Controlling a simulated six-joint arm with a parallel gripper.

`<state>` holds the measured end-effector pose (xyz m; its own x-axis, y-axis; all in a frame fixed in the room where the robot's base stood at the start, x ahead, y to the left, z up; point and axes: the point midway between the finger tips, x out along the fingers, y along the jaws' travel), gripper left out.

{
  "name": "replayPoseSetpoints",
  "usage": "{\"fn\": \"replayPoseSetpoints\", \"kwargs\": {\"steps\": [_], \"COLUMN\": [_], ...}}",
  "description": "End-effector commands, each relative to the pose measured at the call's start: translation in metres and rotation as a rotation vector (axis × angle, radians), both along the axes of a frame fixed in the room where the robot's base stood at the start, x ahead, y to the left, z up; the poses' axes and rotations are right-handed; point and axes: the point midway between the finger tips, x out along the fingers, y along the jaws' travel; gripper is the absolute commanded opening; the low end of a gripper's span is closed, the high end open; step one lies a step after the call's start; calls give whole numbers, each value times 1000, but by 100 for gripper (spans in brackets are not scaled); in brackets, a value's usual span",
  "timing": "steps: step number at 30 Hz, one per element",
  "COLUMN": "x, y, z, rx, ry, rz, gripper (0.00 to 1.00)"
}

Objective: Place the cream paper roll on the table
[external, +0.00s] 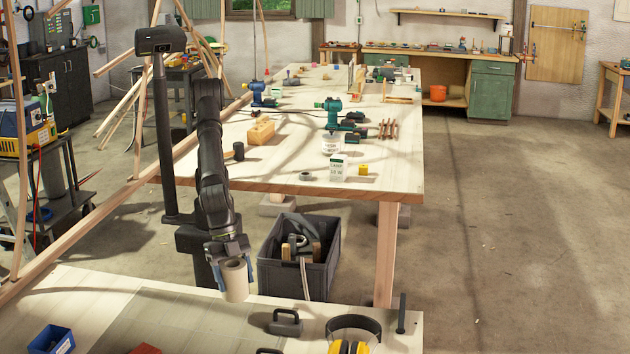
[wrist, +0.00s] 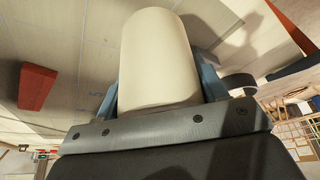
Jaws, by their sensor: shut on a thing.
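The cream paper roll (external: 235,281) is held upright, or nearly so, in my gripper (external: 234,272), whose blue fingers press on its two sides. In the external view the roll is over the back part of the near table (external: 180,308). I cannot tell whether its lower end touches the tabletop. In the wrist view the roll (wrist: 159,60) fills the middle, between the blue fingers (wrist: 160,85).
On the near table are a dark clamp-like block (external: 285,322), a blue bin (external: 52,340), a red object (external: 146,349) and yellow ear defenders (external: 350,346). A grey crate (external: 298,265) stands behind the table. The tabletop left of the roll looks clear.

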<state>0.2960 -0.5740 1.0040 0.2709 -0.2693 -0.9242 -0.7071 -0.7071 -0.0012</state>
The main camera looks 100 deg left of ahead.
Motion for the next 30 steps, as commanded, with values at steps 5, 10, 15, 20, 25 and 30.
{"fn": "replayPoseSetpoints", "kwargs": {"steps": [5,10,15,20,25,30], "x": [25,30,30,30,30,29], "y": [-1,-1,-1,-1,-1,-1], "z": [-15,-23,-47,-58,-58,-61], "rx": [-1,-1,1,-1,-1,-1], "ry": [1,1,0,0,0,0], "rz": [1,0,-1,-1,-1,0], "gripper": [40,40,40,40,40,71]}}
